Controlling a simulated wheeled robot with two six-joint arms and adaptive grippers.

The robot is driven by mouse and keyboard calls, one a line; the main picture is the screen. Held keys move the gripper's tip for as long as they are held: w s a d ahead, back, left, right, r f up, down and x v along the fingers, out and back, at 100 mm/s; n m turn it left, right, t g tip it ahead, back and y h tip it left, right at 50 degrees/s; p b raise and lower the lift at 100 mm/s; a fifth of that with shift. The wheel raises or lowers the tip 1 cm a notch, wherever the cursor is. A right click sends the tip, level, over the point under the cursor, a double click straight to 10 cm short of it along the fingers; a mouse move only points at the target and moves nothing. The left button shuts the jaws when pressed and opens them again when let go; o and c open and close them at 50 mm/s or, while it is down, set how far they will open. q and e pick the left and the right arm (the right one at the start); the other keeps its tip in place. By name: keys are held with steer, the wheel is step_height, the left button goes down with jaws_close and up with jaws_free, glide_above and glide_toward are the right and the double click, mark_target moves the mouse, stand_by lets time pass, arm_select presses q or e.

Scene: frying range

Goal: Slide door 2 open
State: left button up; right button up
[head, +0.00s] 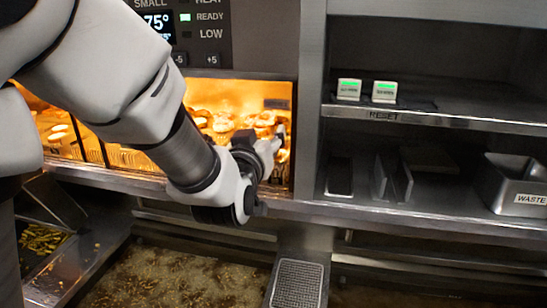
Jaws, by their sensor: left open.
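A lit warming cabinet (222,82) with golden fried food (222,124) inside spans the left and middle of the head view. Upright door edges (92,148) show at its left part. A small dark label (277,104) is at its upper right; I cannot read a door number on it. My left arm crosses in front and hides much of the cabinet front. My left gripper (272,165) is open at the cabinet's right end, close to the right frame. I cannot tell whether a finger touches a door or handle. My right gripper is not in view.
A control panel (200,28) is above the cabinet. To the right, a shelf (440,120) holds two white blocks with green lights (349,89) (384,92). A metal waste bin (520,185) stands below it. Fryer vats with bubbling oil (170,278) lie below the counter ledge.

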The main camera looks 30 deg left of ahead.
arm_select(q)
step_height(320, 180, down, 7)
steer(key=w+b, duration=0.1)
steer(key=b, duration=0.5)
steer(key=p+x, duration=0.2)
steer(key=x, duration=0.5)
steer(key=shift+w+a+r, duration=0.15)
steer(key=shift+w+a, duration=0.1)
steer(key=shift+w, duration=0.1)
steer(key=shift+s+d+r, duration=0.1)
steer(key=shift+s+r, duration=0.05)
steer(key=shift+s, duration=0.15)
jaws_close()
